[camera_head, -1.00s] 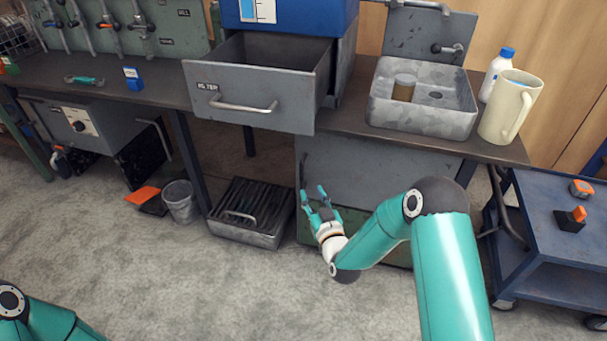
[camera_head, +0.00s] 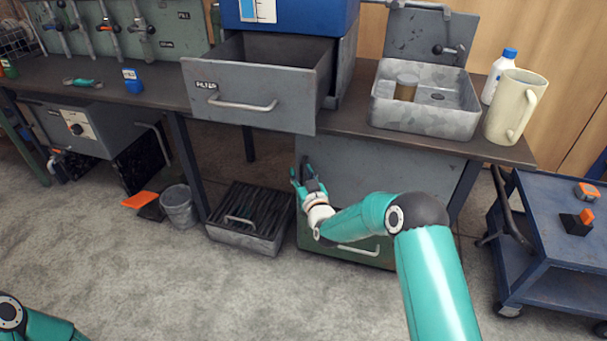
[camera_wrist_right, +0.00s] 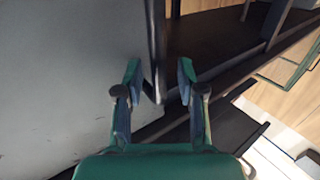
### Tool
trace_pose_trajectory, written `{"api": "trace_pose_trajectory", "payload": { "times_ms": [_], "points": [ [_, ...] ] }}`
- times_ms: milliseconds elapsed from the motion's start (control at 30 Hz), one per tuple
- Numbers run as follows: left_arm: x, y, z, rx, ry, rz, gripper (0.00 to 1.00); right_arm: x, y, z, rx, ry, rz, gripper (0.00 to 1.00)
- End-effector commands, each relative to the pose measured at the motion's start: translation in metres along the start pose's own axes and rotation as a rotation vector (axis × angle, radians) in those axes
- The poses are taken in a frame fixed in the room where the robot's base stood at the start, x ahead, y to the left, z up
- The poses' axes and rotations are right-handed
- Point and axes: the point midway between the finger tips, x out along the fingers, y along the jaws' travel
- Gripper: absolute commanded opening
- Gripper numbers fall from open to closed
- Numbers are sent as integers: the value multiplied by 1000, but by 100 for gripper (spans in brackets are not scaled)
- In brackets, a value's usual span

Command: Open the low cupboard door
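The low cupboard door (camera_head: 385,170) is the grey panel under the counter below the sink. It also fills the left of the right wrist view (camera_wrist_right: 70,85) and looks closed. A dark vertical bar, apparently the door handle (camera_wrist_right: 157,50), runs along the door's left side. My right gripper (camera_head: 304,177) is at the door's left edge. In the right wrist view the fingers (camera_wrist_right: 159,80) are open, one on each side of the bar's lower end. I cannot tell whether they touch it. My left gripper is out of view; only part of the left arm shows at the lower left.
An open grey drawer (camera_head: 250,85) juts out above and left of my right gripper. A green drawer (camera_head: 345,243) with a handle lies below the door. A slatted metal tray (camera_head: 245,215) is on the floor at left. A blue cart (camera_head: 555,225) stands at right.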

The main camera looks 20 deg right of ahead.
Motion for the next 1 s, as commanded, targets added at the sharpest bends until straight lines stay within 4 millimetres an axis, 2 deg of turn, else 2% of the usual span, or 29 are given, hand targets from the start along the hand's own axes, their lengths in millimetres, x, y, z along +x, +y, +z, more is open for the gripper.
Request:
{"api": "trace_pose_trajectory", "payload": {
  "times_ms": [33, 233, 733, 867, 1000],
  "points": [
    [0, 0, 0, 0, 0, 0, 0, 0, 0, 0, 0, 0, 0, 32],
    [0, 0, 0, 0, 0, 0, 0, 0, 0, 0, 0, 0, 1, 0],
    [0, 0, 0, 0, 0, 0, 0, -4, 4, 0, 0, 1, -2, 0],
    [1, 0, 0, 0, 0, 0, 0, -13, 5, 0, 1, -1, -16, 0],
    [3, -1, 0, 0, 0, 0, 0, -32, 10, 1, 1, -2, -44, 0]
  ]
}}
